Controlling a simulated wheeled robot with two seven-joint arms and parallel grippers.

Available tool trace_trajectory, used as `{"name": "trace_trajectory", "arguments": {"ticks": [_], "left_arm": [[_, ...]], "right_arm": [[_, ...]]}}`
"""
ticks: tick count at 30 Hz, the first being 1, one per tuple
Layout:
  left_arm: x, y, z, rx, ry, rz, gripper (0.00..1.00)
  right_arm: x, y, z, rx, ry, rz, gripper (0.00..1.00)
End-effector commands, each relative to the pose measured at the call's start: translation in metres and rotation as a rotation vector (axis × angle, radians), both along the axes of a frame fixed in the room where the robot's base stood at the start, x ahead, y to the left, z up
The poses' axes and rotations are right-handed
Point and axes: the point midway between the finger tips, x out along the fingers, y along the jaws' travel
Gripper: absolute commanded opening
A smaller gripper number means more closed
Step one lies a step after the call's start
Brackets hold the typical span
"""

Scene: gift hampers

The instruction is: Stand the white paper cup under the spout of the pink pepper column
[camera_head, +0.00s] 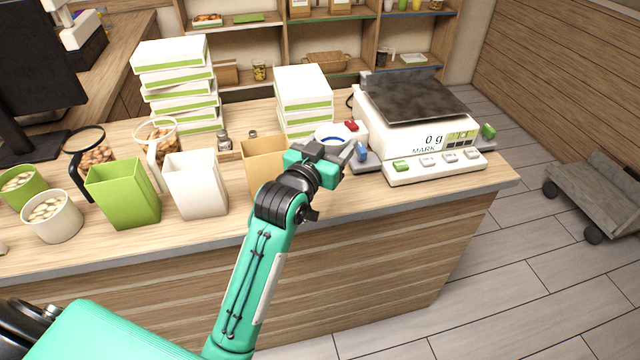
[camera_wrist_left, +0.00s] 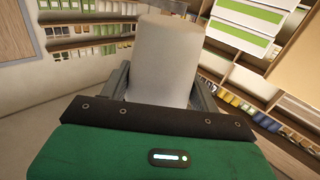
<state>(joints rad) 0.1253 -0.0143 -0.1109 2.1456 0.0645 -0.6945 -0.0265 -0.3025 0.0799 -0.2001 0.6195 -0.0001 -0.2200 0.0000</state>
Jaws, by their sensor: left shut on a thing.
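My left gripper (camera_head: 340,152) is above the counter, just left of the scale. In the left wrist view a plain white paper cup (camera_wrist_left: 168,62) is between its two fingers, which are shut on it. The cup's lower part is hidden behind the gripper's dark front edge. In the head view I cannot clearly pick the cup out from the pale things behind the gripper. I cannot make out a pink pepper column or its spout in either view. My right gripper is not in view.
The scale (camera_head: 420,135) reads 0 g at the counter's right end. Stacked white boxes (camera_head: 303,95) stand behind the gripper. A tan box (camera_head: 262,160), a white bin (camera_head: 195,185) and a green bin (camera_head: 123,193) stand to the left. The counter (camera_head: 440,196) is bare along its front right edge.

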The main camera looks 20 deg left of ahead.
Motion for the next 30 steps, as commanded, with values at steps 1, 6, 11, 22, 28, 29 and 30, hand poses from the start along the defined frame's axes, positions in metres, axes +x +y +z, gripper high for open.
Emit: {"name": "trace_trajectory", "arguments": {"ticks": [1,6,11,22,28,29,30], "left_arm": [[0.011,-0.001,0.013,0.005,-0.008,-0.008,0.41],[0.033,-0.005,0.046,0.018,-0.003,-0.028,0.41],[0.043,-0.006,0.064,0.025,0.000,-0.035,0.41],[0.044,-0.007,0.005,0.027,0.013,-0.038,0.41],[0.044,-0.006,-0.048,0.027,0.011,-0.038,0.41],[0.044,-0.006,-0.055,0.027,0.010,-0.038,0.41],[0.045,-0.007,-0.063,0.028,0.010,-0.038,0.41]], "right_arm": [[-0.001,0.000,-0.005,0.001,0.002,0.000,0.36],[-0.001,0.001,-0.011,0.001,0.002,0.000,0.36],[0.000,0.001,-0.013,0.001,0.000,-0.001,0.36],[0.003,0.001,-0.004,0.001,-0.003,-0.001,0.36],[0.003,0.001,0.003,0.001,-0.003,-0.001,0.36],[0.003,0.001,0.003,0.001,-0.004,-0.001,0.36],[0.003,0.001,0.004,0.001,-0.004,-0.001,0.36]]}}
